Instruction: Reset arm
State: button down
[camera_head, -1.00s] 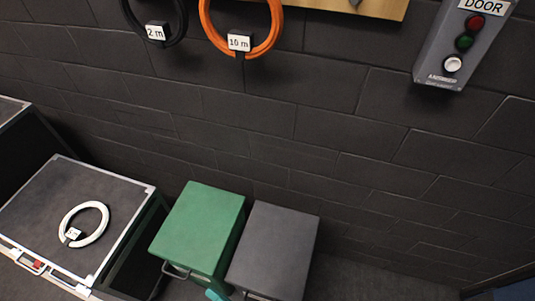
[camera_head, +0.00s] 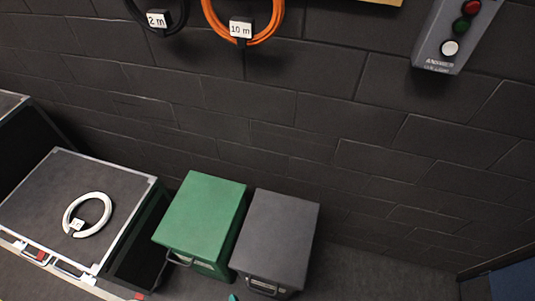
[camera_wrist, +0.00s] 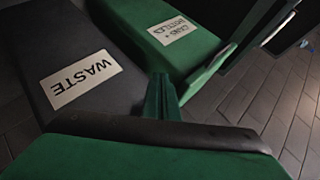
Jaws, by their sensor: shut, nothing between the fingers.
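My gripper (camera_wrist: 162,98) shows in the wrist view as narrow green fingers pressed together, with nothing between them. It points toward two bins, a dark grey one (camera_wrist: 45,35) labelled WASTE and a green one (camera_wrist: 195,50) with a cans and bottles label. In the head view only a small teal tip (camera_head: 233,297), which looks like part of my gripper, shows at the bottom edge. It is in front of the green bin (camera_head: 202,215) and the grey bin (camera_head: 277,235). The rest of my arm is out of the head view.
A grey button box (camera_head: 445,40) with red, green and white buttons hangs on the dark block wall. A black coil (camera_head: 180,15) and an orange coil (camera_head: 275,25) hang to its left. A white coil (camera_head: 103,215) lies on a case (camera_head: 55,190) at left. Floor at right is clear.

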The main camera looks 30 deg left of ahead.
jog(key=w+d+r+m+t+h, duration=0.1)
jog(key=d+r+t+h, duration=0.25)
jog(key=d, duration=0.35)
jog(key=w+d+r+m+t+h, duration=0.1)
jog(key=d+r+t+h, duration=0.15)
jog(key=d+h, duration=0.35)
jog(key=w+d+r+t, duration=0.1)
jog(key=d+r+t, duration=0.1)
jog(key=r, duration=0.7)
jog(key=w+d+r+n+t, duration=0.1)
jog(key=d+r+t, duration=0.1)
jog(key=r, duration=0.8)
jog(key=shift+w+d+r+t+h, duration=0.3)
jog(key=shift+d+h, duration=0.15)
jog(key=shift+d, duration=0.05)
jog(key=shift+w, duration=0.1)
